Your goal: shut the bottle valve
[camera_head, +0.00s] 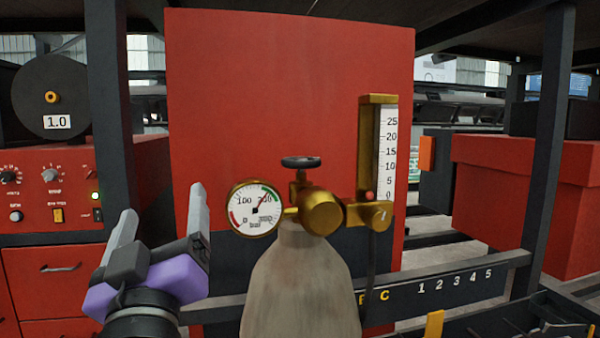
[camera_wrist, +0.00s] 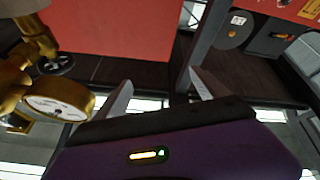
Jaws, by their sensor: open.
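A grey gas bottle (camera_head: 298,285) stands upright in the middle of the head view, with a brass regulator (camera_head: 322,212) at its neck. The bottle valve's black handwheel (camera_head: 301,162) sits on top of a brass stem. A round pressure gauge (camera_head: 255,208) faces the camera on the left of the regulator. My gripper (camera_head: 160,220) is left of the gauge, apart from it, open and empty, its fingers pointing up. In the wrist view, the handwheel (camera_wrist: 58,64) and the gauge (camera_wrist: 58,103) are at the left, outside the open fingers.
A brass flowmeter (camera_head: 377,150) with a white scale stands right of the regulator. A red panel (camera_head: 290,80) is behind the bottle. A red welding machine (camera_head: 60,190) with a wire spool (camera_head: 60,97) is at the left. A dark post (camera_head: 110,100) stands behind my gripper.

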